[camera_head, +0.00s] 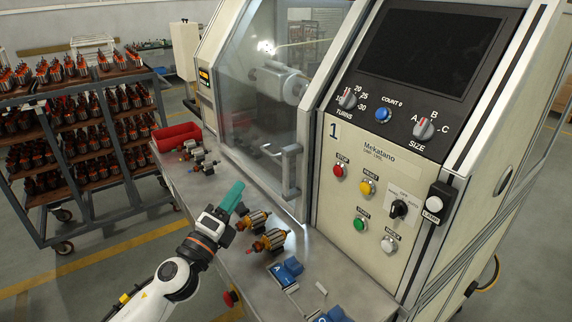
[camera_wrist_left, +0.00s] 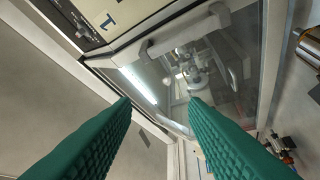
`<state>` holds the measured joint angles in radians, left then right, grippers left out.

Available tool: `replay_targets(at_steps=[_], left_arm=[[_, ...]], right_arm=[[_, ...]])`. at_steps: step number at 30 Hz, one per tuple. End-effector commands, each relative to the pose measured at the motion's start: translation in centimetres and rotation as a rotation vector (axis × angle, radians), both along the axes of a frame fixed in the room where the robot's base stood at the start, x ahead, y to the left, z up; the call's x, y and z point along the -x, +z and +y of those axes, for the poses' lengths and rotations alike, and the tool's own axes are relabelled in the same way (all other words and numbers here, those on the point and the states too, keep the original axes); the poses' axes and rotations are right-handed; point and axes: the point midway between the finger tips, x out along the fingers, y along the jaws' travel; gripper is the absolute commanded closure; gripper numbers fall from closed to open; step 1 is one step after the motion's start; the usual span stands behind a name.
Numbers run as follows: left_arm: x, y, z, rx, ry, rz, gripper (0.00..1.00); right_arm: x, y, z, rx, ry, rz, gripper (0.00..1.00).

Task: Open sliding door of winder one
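Winder one, marked "1" and "Mekatano", has a clear sliding door (camera_head: 235,85) in a metal frame. The door covers the front and looks shut, with the winding parts visible behind it. Its metal handle (camera_head: 291,170) is near the door's lower right edge. In the left wrist view, the handle (camera_wrist_left: 185,32) is beyond the fingers, near the top. My left gripper (camera_head: 232,196) has green fingers and is to the left of and below the handle, above the bench, not touching the handle. In the left wrist view, the two fingers (camera_wrist_left: 160,102) stand apart with nothing between them. My right gripper is not in view.
The bench (camera_head: 262,288) below holds orange armatures (camera_head: 270,240), blue-handled tools (camera_head: 287,271), a red tray (camera_head: 177,136) and smaller armatures (camera_head: 196,155). The button panel (camera_head: 375,195) is right of the door. A rack (camera_head: 75,130) full of armatures stands at left.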

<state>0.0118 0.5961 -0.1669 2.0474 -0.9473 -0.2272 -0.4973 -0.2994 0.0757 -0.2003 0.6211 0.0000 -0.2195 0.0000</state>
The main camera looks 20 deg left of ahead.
Motion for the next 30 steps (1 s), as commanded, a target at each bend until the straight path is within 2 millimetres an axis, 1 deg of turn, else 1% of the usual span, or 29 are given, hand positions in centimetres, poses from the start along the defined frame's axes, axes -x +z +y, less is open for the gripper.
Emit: replay_targets(at_steps=[1, 2, 3, 6, 9, 11, 14, 17, 20, 24, 30], left_arm=[[-1.0, 1.6, -0.5, -0.199, -0.048, -0.071, 0.60], [-1.4, 2.2, -0.9, -0.314, -0.078, -0.105, 0.60], [-1.9, 2.6, -1.3, -0.461, -0.112, -0.141, 0.60], [-2.9, 2.9, -1.5, -0.772, -0.177, -0.197, 0.60], [-3.6, 2.5, -0.9, -0.990, -0.221, -0.215, 0.60], [-3.9, 2.2, -0.6, -1.073, -0.239, -0.217, 0.60], [-4.3, 2.0, -0.3, -1.142, -0.253, -0.215, 0.60], [-5.0, 2.2, -0.8, -1.156, -0.257, -0.215, 0.60], [-6.2, 2.4, -1.8, -1.152, -0.258, -0.217, 0.60], [-8.5, 2.4, -3.7, -1.150, -0.258, -0.217, 0.60], [-11.4, 2.3, -6.0, -1.149, -0.259, -0.216, 0.60]], right_arm=[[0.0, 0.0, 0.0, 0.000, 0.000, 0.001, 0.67], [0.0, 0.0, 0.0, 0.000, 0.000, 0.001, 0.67], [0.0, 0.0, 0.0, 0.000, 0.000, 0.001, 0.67], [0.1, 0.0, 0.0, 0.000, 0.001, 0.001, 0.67], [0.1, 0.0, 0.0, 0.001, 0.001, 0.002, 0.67], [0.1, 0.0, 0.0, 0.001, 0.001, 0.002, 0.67], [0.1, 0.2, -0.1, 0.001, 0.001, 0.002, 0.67], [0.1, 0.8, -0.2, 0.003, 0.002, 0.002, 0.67], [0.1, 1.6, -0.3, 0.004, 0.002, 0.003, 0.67], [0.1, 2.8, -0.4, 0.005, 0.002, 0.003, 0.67], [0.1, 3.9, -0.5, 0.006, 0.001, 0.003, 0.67]])
